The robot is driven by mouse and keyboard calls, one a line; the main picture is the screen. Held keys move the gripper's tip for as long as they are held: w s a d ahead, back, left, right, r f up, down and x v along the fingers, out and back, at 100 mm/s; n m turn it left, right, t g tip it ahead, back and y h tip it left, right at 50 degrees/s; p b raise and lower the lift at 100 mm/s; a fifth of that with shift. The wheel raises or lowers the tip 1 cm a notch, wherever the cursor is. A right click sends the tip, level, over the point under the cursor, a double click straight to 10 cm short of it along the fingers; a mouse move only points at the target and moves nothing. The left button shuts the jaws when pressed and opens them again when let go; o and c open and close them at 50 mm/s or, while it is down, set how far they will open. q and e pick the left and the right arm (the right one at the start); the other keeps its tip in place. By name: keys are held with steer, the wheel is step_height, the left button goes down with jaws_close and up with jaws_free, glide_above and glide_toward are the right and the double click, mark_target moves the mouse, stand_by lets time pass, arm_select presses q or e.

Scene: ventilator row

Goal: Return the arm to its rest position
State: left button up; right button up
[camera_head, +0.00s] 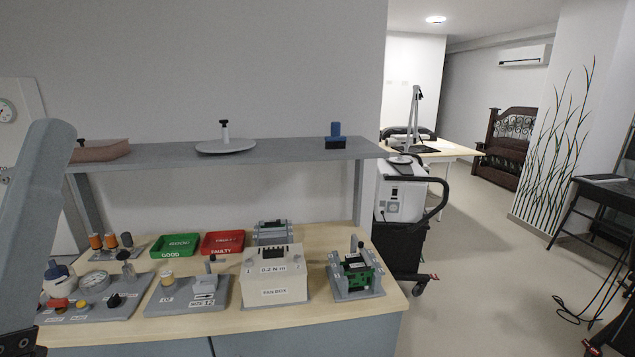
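A grey link of my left arm (35,200) stands upright along the left edge of the head view, in front of the left end of the bench and shelf. Its dark lower joint is cut off at the bottom left corner. No fingers of my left gripper show. My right arm and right gripper are not in view.
The wooden bench (325,312) holds a green GOOD tray (176,246), a red FAULTY tray (222,243), a white box (273,275), a green circuit-board fixture (355,272) and grey instrument plates. A grey shelf (290,151) spans above.

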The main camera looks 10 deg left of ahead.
arm_select(q)
step_height(320, 180, up, 19)
steer(key=w+d+g+h+p, duration=0.1)
steer(key=w+h+p, duration=0.1)
steer(key=p, duration=1.8)
steer(key=shift+w+f+g+p, duration=0.15)
steer(key=shift+w+g+p, duration=0.05)
steer(key=shift+g+p, duration=0.1)
